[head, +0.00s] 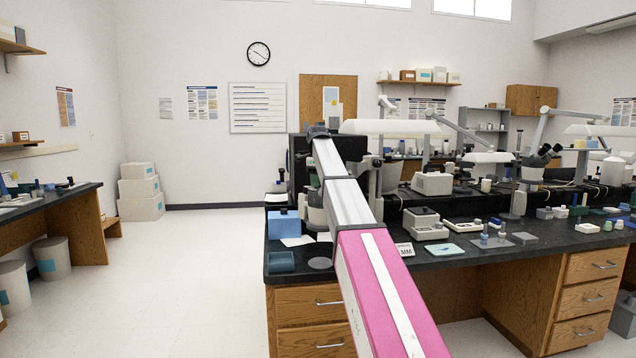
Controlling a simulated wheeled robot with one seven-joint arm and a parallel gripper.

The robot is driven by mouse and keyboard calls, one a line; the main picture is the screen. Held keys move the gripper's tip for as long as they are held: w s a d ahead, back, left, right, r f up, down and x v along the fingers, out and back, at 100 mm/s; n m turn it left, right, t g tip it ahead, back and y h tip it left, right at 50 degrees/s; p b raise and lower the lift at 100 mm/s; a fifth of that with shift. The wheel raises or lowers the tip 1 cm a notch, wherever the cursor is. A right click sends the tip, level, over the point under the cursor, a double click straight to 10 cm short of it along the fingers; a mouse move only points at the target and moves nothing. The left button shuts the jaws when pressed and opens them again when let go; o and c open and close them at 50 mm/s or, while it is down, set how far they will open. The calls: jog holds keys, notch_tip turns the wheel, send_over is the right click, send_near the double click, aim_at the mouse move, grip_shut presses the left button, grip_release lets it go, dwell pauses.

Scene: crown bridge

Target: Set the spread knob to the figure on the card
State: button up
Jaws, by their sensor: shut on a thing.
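A small white card (405,249) with dark lettering that looks like "MM" stands on the black bench top, just right of my pink arm link. I cannot make out a figure on it. My arm reaches from the bottom of the view up over the left end of the bench. Its far end bends down behind the grey link. My gripper is hidden there, and I cannot see its fingers or what is between them. I cannot pick out the spread knob; it may be behind my arm.
A blue box (284,224), a dark blue tray (281,262) and a dark disc (320,263) lie left of my arm. Small instruments (427,223) and a microscope (533,170) stand to the right. The floor (190,290) on the left is clear.

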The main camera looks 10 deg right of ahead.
jog(key=shift+m, duration=1.2)
jog(key=o, duration=0.9)
